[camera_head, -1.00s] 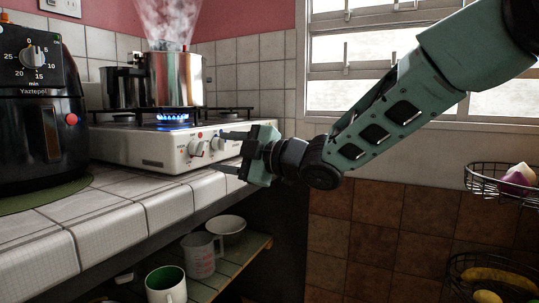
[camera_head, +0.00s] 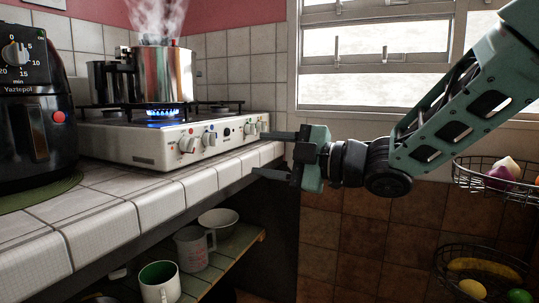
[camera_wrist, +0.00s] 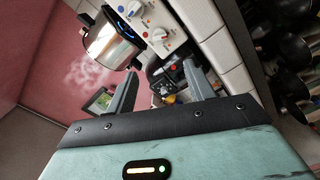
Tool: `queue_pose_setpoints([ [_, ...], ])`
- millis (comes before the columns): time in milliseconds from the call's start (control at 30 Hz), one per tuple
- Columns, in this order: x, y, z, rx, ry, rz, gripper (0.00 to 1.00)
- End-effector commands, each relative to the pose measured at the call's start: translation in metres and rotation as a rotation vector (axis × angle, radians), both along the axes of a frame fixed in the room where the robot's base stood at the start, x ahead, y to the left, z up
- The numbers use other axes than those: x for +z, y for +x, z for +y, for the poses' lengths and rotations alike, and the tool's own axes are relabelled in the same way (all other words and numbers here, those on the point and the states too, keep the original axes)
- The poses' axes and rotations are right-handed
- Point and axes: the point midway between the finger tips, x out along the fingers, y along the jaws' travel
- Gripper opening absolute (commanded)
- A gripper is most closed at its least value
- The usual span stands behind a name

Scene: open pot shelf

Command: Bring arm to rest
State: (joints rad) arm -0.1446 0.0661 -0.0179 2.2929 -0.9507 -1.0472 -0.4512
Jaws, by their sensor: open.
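My gripper (camera_head: 272,155) is open and empty, in front of the right end of the white gas stove (camera_head: 150,148). Its fingers point left toward the stove's front edge, and I see no object between them. In the wrist view the two fingers (camera_wrist: 162,88) stand apart, with the stove's knobs beyond them. A steel pot (camera_head: 166,76) steams over a lit blue flame on the stove; it also shows in the wrist view (camera_wrist: 108,45).
A black air fryer (camera_head: 38,120) stands on the tiled counter (camera_head: 110,205) at left. A lower shelf (camera_head: 225,262) holds a white mug (camera_head: 160,283), a measuring cup (camera_head: 194,249) and a bowl (camera_head: 218,221). Wire baskets (camera_head: 480,180) with produce hang at right. The brown tiled wall area is clear.

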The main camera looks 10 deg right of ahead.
Motion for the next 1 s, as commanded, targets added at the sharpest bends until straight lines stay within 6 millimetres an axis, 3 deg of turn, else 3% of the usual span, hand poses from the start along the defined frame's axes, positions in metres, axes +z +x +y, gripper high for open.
queue_pose_setpoints([
  [133, -0.006, 0.001, 0.003, -0.032, -0.001, 0.045, 0.53],
  [233, -0.024, 0.001, 0.007, -0.112, -0.007, 0.159, 0.53],
  [367, -0.065, -0.009, 0.01, -0.274, -0.023, 0.407, 0.53],
  [467, -0.103, -0.032, 0.01, -0.403, -0.047, 0.627, 0.53],
  [567, -0.14, -0.069, 0.007, -0.527, -0.086, 0.85, 0.53],
  [700, -0.183, -0.133, 0.0, -0.684, -0.162, 1.138, 0.53],
  [800, -0.202, -0.178, -0.005, -0.775, -0.221, 1.303, 0.53],
  [1000, -0.222, -0.262, -0.017, -0.927, -0.352, 1.569, 0.53],
])
